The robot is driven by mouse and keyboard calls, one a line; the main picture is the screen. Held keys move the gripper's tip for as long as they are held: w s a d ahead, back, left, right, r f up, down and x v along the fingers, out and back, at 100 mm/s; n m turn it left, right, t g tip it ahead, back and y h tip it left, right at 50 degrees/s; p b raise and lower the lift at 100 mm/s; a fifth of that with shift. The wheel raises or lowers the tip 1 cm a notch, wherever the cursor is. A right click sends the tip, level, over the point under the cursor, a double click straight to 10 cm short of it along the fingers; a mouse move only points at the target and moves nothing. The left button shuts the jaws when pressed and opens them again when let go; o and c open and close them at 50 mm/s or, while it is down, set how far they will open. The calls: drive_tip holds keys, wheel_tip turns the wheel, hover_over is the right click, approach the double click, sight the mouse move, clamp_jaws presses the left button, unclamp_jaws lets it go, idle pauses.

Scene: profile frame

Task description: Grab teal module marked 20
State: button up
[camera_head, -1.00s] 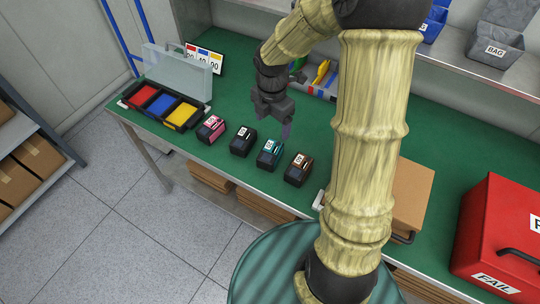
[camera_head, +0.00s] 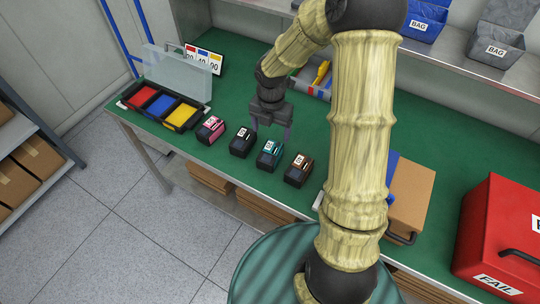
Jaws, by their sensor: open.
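The teal module (camera_head: 270,154) stands on the green worktop near its front edge, with a white label on top; its number is too small to read surely. A black module (camera_head: 243,142) stands to its left and a brown module (camera_head: 298,170) to its right. A pink module (camera_head: 210,129) is farther left. My gripper (camera_head: 271,131) is open and empty, fingers pointing down, just behind and above the teal module. The fingers look apart from the module, and the exact height gap is hard to tell.
An open case (camera_head: 184,130) with red, blue and yellow compartments stands at the left. A number sign (camera_head: 204,58) and a grey bin (camera_head: 317,88) with coloured parts stand behind. A cardboard box (camera_head: 411,200) and a red FAIL box (camera_head: 500,235) stand at the right.

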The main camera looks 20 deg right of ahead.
sight(270, 151)
wheel_tip(270, 151, down, 8)
drive_tip(key=shift+r, duration=0.25)
drive_tip(key=f, duration=0.5)
drive_tip(key=shift+w+f, duration=0.1)
drive_tip(key=shift+w, duration=0.15)
drive_tip(key=shift+c, duration=0.2)
drive_tip(key=c, duration=1.1)
drive_tip(key=shift+c, duration=0.2)
wheel_tip(270, 151, up, 10)
drive_tip(key=shift+r, duration=0.1)
